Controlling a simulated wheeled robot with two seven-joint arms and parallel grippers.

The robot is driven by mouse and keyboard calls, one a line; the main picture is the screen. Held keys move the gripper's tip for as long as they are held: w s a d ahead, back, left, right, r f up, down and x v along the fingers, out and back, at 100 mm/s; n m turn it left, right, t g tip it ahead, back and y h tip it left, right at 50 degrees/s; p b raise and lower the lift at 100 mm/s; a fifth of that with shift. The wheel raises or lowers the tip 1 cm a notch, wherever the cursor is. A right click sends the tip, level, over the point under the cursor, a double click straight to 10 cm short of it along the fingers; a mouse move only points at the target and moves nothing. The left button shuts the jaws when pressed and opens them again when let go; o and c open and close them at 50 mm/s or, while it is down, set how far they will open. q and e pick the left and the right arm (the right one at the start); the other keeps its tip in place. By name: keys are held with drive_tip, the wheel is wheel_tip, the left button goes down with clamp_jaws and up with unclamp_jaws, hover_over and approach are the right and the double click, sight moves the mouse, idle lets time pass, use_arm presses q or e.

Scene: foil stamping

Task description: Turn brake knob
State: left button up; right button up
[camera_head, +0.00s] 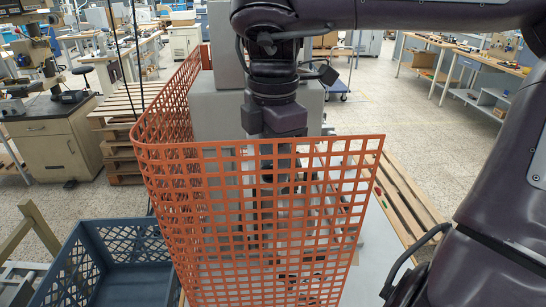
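An orange mesh guard (262,205) stands around the front and left of a grey machine (215,108). My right arm comes in from the right along the top of the view and bends down in front of the machine. My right gripper (280,165) points down behind the mesh's top edge, over the machine's working area. The mesh covers its fingers, so I cannot tell whether they are open, shut or touching anything. I cannot make out the brake knob; that area is broken up by the mesh and covered by the gripper. My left gripper is not in view.
A blue-grey crate (115,258) sits at the lower left, beside the mesh. Wooden pallets (118,130) are stacked behind it. Another wooden pallet (405,200) lies right of the machine. Workbenches stand farther back, with open floor (385,105) at the back right.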

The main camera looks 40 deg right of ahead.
drive_tip(key=shift+r, duration=0.35)
wheel_tip(320, 180, up, 6)
drive_tip(key=p, duration=0.3)
drive_tip(key=shift+r+p, duration=0.55)
drive_tip(key=shift+r, duration=0.05)
